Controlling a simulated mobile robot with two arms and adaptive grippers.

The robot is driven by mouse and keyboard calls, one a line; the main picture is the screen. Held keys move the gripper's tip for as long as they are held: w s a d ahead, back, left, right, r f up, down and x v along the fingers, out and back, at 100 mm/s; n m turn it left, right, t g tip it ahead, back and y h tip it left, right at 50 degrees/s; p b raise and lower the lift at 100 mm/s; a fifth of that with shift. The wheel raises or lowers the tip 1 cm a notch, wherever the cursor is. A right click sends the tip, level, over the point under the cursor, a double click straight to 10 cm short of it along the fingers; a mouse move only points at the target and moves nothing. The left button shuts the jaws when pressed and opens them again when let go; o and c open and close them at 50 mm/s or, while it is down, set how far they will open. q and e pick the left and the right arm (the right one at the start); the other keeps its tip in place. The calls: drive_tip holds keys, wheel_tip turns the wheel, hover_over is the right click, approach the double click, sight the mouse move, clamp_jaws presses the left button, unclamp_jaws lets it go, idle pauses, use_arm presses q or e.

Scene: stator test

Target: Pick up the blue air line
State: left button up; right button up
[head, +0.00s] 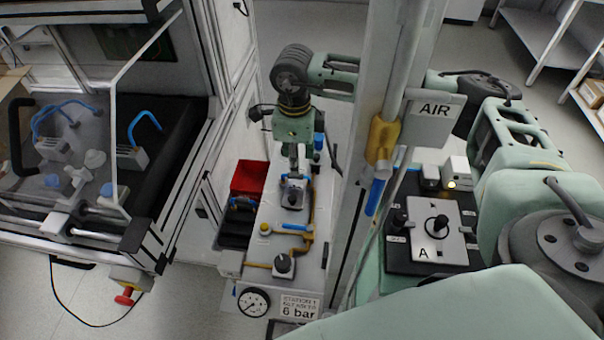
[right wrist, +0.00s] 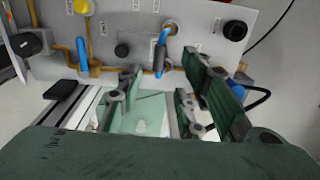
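A short blue tube-like piece (head: 375,197) hangs on the post below a yellow part (head: 382,140), beside a sign reading AIR. I cannot tell whether it is the air line. Curved blue tubes (head: 60,115) also show inside the cabinet at the left. My right gripper (head: 293,172) points down over the station panel; in the right wrist view its fingers (right wrist: 160,70) are apart and empty. My left gripper is not in view.
The panel (head: 260,220) carries brown pipes, a black knob (head: 284,264) and a pressure gauge (head: 253,302) beside a 6 bar label. A red bin (head: 249,178) stands left of it. The upright post (head: 350,210) stands between the panel and a black box with an A plate (head: 438,245).

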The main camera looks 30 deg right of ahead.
sight(310, 183)
wheel_tip(310, 183, down, 3)
drive_tip(key=shift+a+p, duration=0.15)
drive_tip(key=shift+p, duration=0.5)
drive_tip(key=shift+d+f, duration=0.25)
drive_tip(key=shift+f, duration=1.2)
drive_tip(key=shift+a, duration=0.1)
drive_tip(key=shift+c, duration=0.4)
drive_tip(key=c, duration=0.6)
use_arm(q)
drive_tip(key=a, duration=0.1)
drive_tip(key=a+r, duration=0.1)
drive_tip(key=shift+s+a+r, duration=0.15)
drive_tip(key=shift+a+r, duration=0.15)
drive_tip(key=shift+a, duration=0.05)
use_arm(e)
clamp_jaws()
